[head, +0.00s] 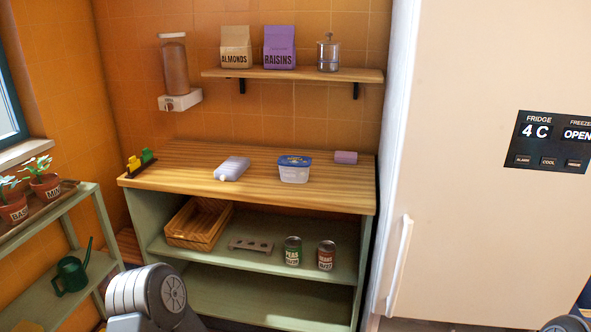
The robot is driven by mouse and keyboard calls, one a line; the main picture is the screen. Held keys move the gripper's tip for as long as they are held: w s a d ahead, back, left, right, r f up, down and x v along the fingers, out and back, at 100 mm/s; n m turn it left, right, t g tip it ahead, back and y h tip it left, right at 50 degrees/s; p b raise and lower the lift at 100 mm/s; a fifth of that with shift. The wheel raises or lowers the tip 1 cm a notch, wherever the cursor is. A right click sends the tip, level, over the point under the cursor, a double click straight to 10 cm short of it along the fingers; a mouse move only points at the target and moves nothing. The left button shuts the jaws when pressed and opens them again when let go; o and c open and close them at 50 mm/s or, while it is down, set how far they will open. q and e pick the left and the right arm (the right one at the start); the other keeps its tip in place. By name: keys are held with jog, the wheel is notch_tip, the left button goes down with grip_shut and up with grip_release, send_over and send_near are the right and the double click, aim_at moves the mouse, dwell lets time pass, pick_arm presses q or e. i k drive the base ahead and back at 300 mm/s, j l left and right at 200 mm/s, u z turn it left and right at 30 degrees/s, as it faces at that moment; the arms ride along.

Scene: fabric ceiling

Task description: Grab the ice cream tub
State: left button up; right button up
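A white tub with a blue lid (294,170), which looks like the ice cream tub, stands upright on the wooden counter top (190,176), near its front edge and right of the middle. Nothing touches it and its front is in plain view. Neither of my grippers shows in the head view. Only a grey arm link of mine shows at the bottom left and a small dark part at the bottom right corner, both well apart from the tub.
A pale lilac pouch (231,168) lies left of the tub and a small purple block (345,157) sits behind it to the right. The wall shelf (290,75) hangs above. The fridge (490,220) stands right of the counter. Cans, including peas (292,251), stand below.

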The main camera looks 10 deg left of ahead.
aim_at(293, 169)
jog(key=j+z, duration=0.1)
jog(key=z, duration=0.35)
jog(key=j+z, duration=0.15)
jog(key=z, duration=0.3)
jog(key=j+z, duration=0.3)
jog(key=j, duration=0.3)
jog(key=j+z, duration=0.3)
jog(key=j, duration=0.35)
jog(key=k+j+z, duration=0.1)
jog(key=j+z, duration=0.2)
jog(key=j, duration=0.3)
jog(key=k+j, duration=0.1)
jog(key=j, duration=0.4)
jog(key=k+j, duration=0.1)
jog(key=j, duration=0.35)
